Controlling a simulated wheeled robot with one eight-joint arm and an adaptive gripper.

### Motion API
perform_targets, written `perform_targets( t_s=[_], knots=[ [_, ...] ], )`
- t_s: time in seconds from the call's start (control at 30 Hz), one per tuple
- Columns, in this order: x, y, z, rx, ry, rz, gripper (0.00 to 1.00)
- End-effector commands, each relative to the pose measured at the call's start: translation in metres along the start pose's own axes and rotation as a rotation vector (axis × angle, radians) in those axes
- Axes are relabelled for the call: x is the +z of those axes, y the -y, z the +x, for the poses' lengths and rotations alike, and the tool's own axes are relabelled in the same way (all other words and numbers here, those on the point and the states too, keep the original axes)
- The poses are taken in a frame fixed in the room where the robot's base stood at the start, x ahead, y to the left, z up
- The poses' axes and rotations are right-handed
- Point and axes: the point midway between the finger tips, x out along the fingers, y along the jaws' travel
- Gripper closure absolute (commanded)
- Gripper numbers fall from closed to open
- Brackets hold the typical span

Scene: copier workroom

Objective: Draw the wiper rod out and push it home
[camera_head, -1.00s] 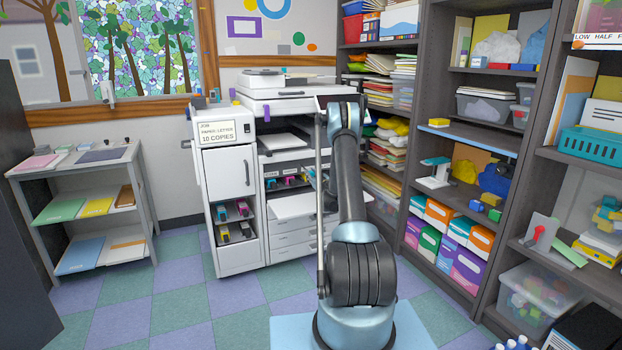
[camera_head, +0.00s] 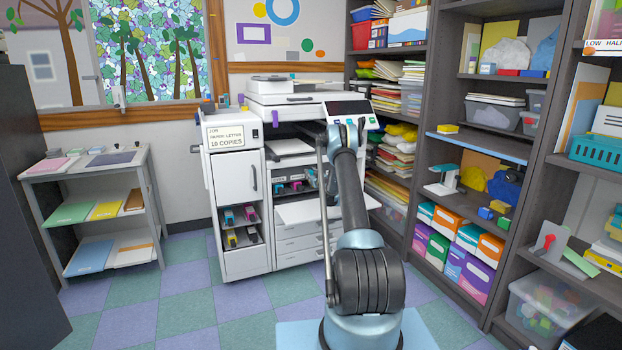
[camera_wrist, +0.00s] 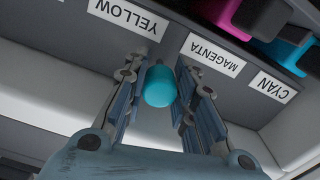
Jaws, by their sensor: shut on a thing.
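The wiper rod's rounded teal end (camera_wrist: 159,88) shows in the wrist view, between the YELLOW label (camera_wrist: 128,17) and the MAGENTA label (camera_wrist: 213,55). My gripper (camera_wrist: 158,76) has a finger on each side of this end and is shut on it. The rest of the rod is hidden, so I cannot tell how far out it stands. In the head view my arm reaches into the front of the white copier (camera_head: 240,260); my gripper is hidden there behind the arm and the copier's parts.
Magenta and black toner parts (camera_wrist: 262,15) and the CYAN label (camera_wrist: 272,86) are close by in the wrist view. An extended paper tray (camera_head: 300,213) lies below the opening. A shelf unit (camera_head: 427,120) stands right of the copier. The checkered floor at left is open.

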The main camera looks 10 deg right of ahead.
Motion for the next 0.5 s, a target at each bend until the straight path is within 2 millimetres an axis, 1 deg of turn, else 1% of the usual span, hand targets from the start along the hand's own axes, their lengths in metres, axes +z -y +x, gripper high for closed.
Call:
perform_targets(
  t_s=[0.07, 0.1, 0.2, 0.5],
  knots=[
    [0.0, 0.0003, -0.0001, 0.0, 0.0, 0.0, 1.0],
    [0.0001, 0.0003, -0.0002, 0.0, 0.0, 0.0, 0.73],
    [0.0001, 0.0002, -0.0003, 0.0, 0.0, 0.0, 0.54],
    [0.0001, 0.0001, -0.0006, 0.0, 0.0, 0.0, 0.54]
  ],
)
